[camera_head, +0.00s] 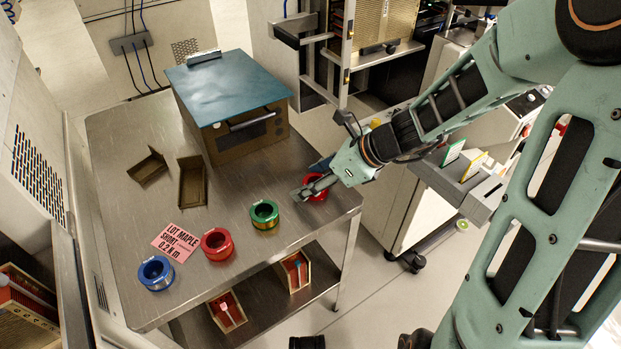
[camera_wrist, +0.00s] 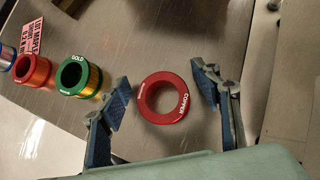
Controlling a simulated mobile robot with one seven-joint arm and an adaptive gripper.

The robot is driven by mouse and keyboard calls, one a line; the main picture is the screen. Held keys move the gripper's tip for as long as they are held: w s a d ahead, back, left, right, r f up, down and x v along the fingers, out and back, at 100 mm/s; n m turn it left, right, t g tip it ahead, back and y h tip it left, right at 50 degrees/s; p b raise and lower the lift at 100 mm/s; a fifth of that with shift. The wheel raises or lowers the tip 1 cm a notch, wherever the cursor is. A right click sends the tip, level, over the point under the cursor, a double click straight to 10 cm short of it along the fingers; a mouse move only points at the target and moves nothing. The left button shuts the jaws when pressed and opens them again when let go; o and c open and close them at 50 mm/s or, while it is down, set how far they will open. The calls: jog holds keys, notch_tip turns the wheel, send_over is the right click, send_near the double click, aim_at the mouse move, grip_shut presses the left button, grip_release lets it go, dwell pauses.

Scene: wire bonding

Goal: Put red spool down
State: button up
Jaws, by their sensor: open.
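A red spool (camera_wrist: 164,98) marked "COPPER" stands on the steel table near its right corner. It sits between the two spread fingers of my gripper (camera_wrist: 165,108), apart from both in the wrist view. In the head view the same red spool (camera_head: 316,187) is partly hidden by my gripper (camera_head: 312,184). My gripper is open. A second red spool (camera_head: 217,244) stands further left on the table, beside the pink lot card.
A green spool (camera_head: 264,215), a blue spool (camera_head: 157,273) and a pink card (camera_head: 175,242) share the steel table (camera_head: 120,205). A blue-topped box (camera_head: 230,100) and two brown trays (camera_head: 192,182) stand behind. The table edge is close to my gripper.

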jog(key=shift+r, duration=0.15)
jog(key=shift+r+p, duration=0.3)
jog(key=p+v, duration=0.4)
jog(key=v, duration=0.8)
jog(key=shift+r+p, duration=0.25)
jog(key=shift+p, duration=0.05)
jog(key=shift+a, duration=0.1)
